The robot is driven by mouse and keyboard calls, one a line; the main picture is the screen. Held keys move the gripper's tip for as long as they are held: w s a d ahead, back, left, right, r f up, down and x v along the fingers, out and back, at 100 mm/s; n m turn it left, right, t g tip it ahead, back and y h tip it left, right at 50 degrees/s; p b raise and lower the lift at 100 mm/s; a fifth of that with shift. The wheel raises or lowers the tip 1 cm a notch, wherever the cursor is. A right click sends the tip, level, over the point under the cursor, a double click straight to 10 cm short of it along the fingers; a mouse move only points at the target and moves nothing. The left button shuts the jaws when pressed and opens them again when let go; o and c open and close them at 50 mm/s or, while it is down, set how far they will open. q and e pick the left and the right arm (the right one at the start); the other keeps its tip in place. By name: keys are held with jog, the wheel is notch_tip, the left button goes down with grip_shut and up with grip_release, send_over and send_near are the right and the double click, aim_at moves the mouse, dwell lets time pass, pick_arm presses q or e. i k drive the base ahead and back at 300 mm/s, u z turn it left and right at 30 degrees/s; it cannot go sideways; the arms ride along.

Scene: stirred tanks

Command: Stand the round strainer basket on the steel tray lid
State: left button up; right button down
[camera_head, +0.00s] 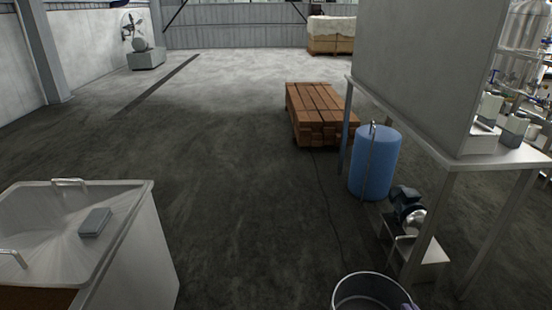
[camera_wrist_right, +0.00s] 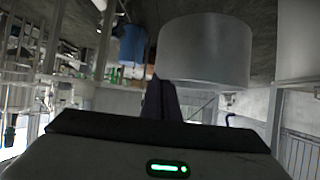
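The round strainer basket (camera_head: 368,292) is a grey metal cylinder at the bottom edge of the head view, right of centre, partly cut off. Its side also shows large in the right wrist view (camera_wrist_right: 205,48). My right gripper (camera_wrist_right: 163,97) is shut on the basket's rim; just a purplish bit of it (camera_head: 408,306) shows in the head view. The basket hangs in the air, roughly level. The steel tray lid (camera_head: 45,215) is the bright metal top with handles at lower left, far left of the basket. My left gripper is out of view.
A small grey box (camera_head: 95,222) lies on the lid. A steel stand (camera_head: 508,155) with a large grey tank, a blue drum (camera_head: 375,160) and a pump (camera_head: 407,207) stand at right. A timber stack (camera_head: 318,112) lies further back. The floor between is clear, with a thin cable.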

aim_at(36, 225)
jog(key=i, duration=2.75)
jog(key=u, duration=3.75)
jog(key=i, duration=0.5)
jog(key=u, duration=0.05)
